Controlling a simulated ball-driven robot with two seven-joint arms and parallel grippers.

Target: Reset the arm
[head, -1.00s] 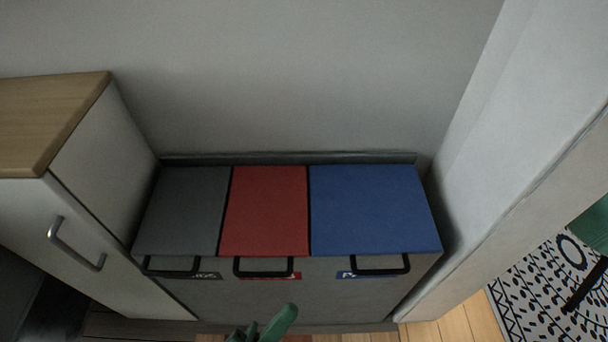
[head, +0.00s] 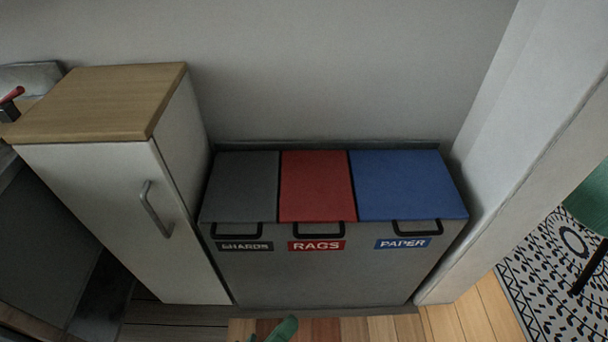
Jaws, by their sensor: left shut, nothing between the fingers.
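My left gripper (head: 277,333) shows only as a green fingertip part at the bottom edge of the head view. It is shut and empty, above the wooden floor in front of the bin unit (head: 330,275). The rest of its arm is out of the frame. My right gripper is not in view.
The bin unit has three closed lids: a grey one (head: 240,185) for shards, a red one (head: 316,185) for rags and a blue one (head: 408,184) for paper. A white cabinet (head: 95,200) stands left. A pale wall edge (head: 535,165) and a patterned rug (head: 560,265) lie right.

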